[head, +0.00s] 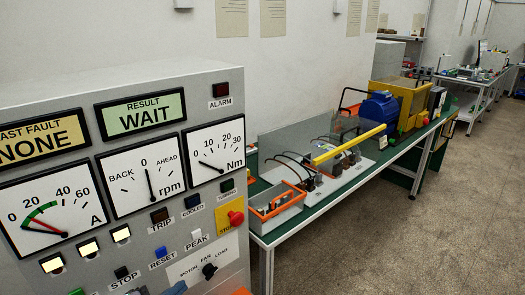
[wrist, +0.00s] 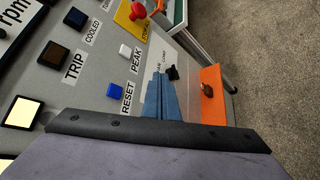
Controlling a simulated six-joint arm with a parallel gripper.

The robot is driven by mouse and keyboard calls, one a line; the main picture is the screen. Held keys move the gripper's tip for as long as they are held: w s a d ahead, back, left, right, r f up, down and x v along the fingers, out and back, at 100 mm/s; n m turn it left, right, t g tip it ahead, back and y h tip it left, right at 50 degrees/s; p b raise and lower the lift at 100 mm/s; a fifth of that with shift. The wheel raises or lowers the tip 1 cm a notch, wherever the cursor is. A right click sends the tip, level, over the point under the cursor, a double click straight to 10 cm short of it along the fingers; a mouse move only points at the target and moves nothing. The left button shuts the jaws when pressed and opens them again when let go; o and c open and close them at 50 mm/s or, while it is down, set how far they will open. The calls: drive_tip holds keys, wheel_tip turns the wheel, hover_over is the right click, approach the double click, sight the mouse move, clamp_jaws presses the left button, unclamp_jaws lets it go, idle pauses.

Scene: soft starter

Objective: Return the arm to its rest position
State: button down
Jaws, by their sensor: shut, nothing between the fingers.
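My gripper (wrist: 160,92) shows in the wrist view as two blue fingers closed together with nothing between them. They point at the grey control panel (wrist: 95,98), over the area beside the blue RESET button (wrist: 114,91) and the white PEAK button (wrist: 125,50). I cannot tell the gap between the fingertips and the panel. In the head view only a small blue part of my gripper (head: 174,288) shows at the bottom edge, below the RESET button (head: 161,253). The rest of my arm is out of that view.
The panel carries gauges, a RESULT display (head: 142,113) reading WAIT, a red stop button (head: 236,218) and a black load knob (head: 209,270). A green bench (head: 283,218) with equipment stands right; floor (head: 440,220) is clear.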

drive_tip(key=d+f+m+g+h, duration=0.2)
drive_tip(key=d+m+g, duration=0.3)
drive_tip(key=d, duration=0.9)
drive_tip(key=d+f+m+g+h, duration=0.15)
drive_tip(key=d+m+g, duration=0.25)
drive_tip(key=d, duration=1)
drive_tip(key=s+d+f+m+g+y, duration=0.2)
drive_tip(key=s+d+m+g+y, duration=0.2)
drive_tip(key=s+d+m, duration=0.6)
drive_tip(key=shift+s+d+f+m+y+p, duration=0.2)
drive_tip(key=shift+s+d+m+y+p, duration=0.15)
drive_tip(key=shift+s+m+y, duration=1.2)
drive_tip(key=shift+s+h, duration=0.15)
drive_tip(key=shift+h, duration=0.15)
